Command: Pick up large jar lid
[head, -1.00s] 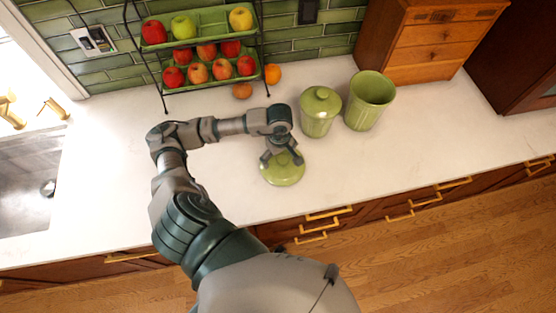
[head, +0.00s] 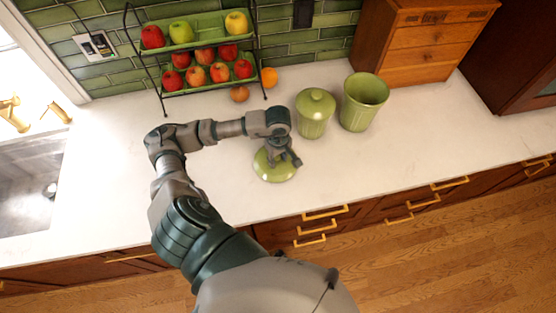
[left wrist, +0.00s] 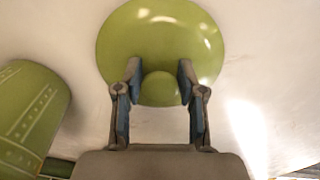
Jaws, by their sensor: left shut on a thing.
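The large jar lid (head: 270,173) is a round, glossy green disc with a knob, at the front of the white counter. My left gripper (head: 285,158) comes down over it from above and is shut on its knob. In the left wrist view the knob (left wrist: 160,88) sits between the two fingertips, with the lid (left wrist: 150,40) spread out behind. I cannot tell whether the lid is clear of the counter. An open green jar (head: 363,103) stands to the right, at the back. My right gripper is not in view.
A smaller lidded green jar (head: 314,116) stands close behind my left gripper; a wooden drawer box (head: 420,55) is farther right. A rack (head: 163,92) of apples stands at the back, a sink (head: 28,190) at left. Counter (head: 370,165) right of the lid is clear.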

